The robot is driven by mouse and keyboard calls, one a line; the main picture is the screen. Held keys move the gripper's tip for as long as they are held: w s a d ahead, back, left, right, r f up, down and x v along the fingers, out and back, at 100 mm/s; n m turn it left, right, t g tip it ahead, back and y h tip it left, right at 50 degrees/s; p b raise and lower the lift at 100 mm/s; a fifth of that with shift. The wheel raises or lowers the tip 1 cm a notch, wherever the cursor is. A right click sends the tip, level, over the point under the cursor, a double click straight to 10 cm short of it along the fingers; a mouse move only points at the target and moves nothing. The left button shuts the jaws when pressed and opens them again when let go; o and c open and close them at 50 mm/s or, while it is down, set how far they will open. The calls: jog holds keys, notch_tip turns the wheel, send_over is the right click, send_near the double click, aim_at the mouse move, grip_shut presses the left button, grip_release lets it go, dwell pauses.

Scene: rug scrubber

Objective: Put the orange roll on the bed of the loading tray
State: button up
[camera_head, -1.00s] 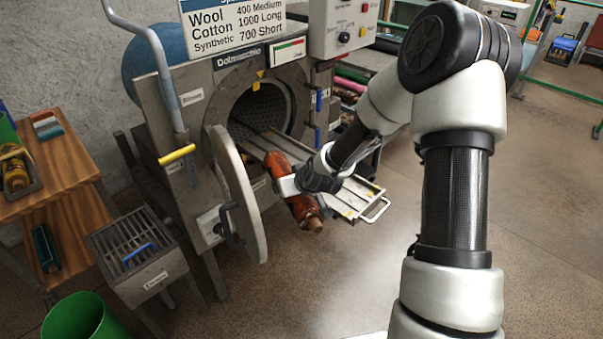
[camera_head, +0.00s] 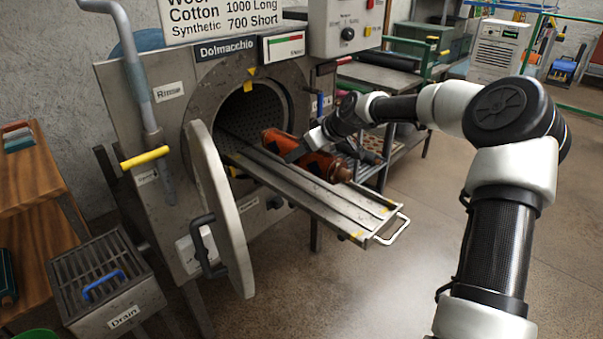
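The orange roll (camera_head: 327,168), with a brown end, lies lengthwise along the far right side of the loading tray (camera_head: 300,193). I cannot tell whether it rests on the tray bed or hangs just above or beyond its far edge. My gripper (camera_head: 303,148) is around the middle of the roll from above and appears shut on it. The far finger is hidden. The tray sticks out of the round drum opening (camera_head: 250,108), and its front handle (camera_head: 393,230) is clear.
The open round door (camera_head: 215,205) stands left of the tray. A drain box (camera_head: 105,285) and a wooden shelf (camera_head: 30,180) are at the left. A rack (camera_head: 385,140) stands behind my forearm. The floor in front of the tray is free.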

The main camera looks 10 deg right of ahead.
aim_at(323, 154)
jog(key=shift+w+f+b, duration=0.1)
jog(key=shift+f+b, duration=0.55)
jog(key=shift+f, duration=1.95)
jog(key=shift+f, duration=0.3)
jog(key=o, duration=1.8)
jog(key=shift+f, duration=0.1)
jog(key=shift+c, duration=0.2)
jog(key=shift+r, duration=0.25)
jog(key=p+v, duration=0.2)
jog(key=v, duration=1)
jog(key=shift+p, duration=0.3)
